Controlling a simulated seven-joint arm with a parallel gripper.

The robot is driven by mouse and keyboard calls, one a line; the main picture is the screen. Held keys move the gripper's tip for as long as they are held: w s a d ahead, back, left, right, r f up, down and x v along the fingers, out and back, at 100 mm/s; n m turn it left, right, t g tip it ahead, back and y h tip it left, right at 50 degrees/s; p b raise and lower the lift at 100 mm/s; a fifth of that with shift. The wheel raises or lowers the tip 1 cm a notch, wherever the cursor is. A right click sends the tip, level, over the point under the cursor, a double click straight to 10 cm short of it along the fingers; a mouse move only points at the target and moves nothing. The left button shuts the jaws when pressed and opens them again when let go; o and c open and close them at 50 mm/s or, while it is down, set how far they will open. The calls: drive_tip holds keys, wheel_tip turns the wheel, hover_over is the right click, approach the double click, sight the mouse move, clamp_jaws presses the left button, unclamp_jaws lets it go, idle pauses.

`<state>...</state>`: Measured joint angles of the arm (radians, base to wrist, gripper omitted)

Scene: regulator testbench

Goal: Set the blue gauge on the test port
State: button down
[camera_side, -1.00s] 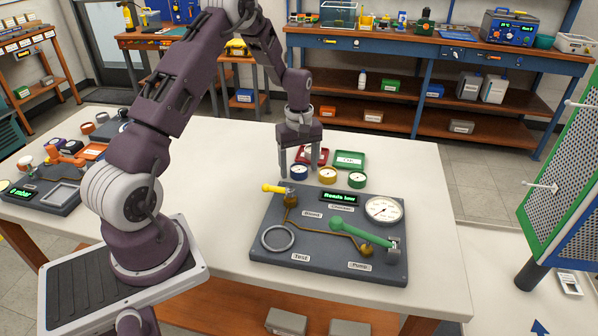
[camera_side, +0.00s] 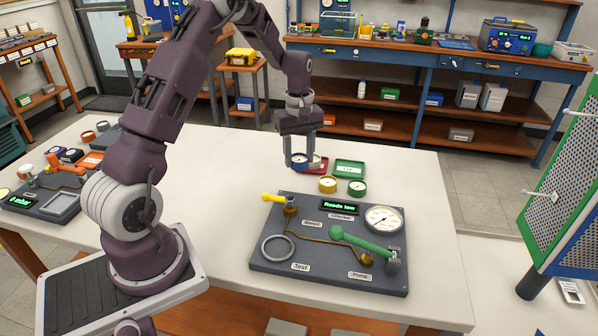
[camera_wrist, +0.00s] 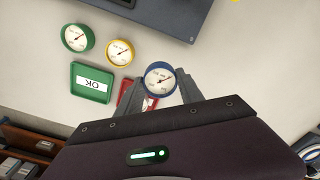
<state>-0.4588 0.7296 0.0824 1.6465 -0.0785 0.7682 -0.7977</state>
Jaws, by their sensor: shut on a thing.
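The blue gauge (camera_side: 299,161) is held between the fingers of my gripper (camera_side: 302,160), raised above the white table. In the wrist view the blue gauge (camera_wrist: 161,80) shows its white dial between the fingertips. The dark grey test bench (camera_side: 330,280) lies in front on the table. Its ring-shaped test port (camera_side: 278,248), labelled Test, is at the front left of the bench and is empty. The bench display (camera_side: 339,206) reads "Reads low".
A yellow gauge (camera_side: 327,185) and a green gauge (camera_side: 357,188) stand behind the bench. A green OK tray (camera_side: 349,168) and a red tray (camera_side: 320,164) lie farther back. A green lever (camera_side: 360,243) and a yellow-handled valve (camera_side: 274,198) rise from the bench.

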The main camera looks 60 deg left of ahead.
wheel_tip(320, 180, up, 8)
drive_tip(key=shift+r, duration=0.2)
drive_tip(key=s+d+r, duration=0.1)
drive_tip(key=s+d, duration=0.4)
drive_tip(key=d, duration=0.4)
drive_tip(key=m, duration=0.3)
hover_over(278, 249)
wheel_tip(278, 249, down, 7)
drive_tip(key=shift+f, duration=2.45)
drive_tip(key=shift+f, duration=0.5)
drive_tip(key=c, duration=0.7)
unclamp_jaws()
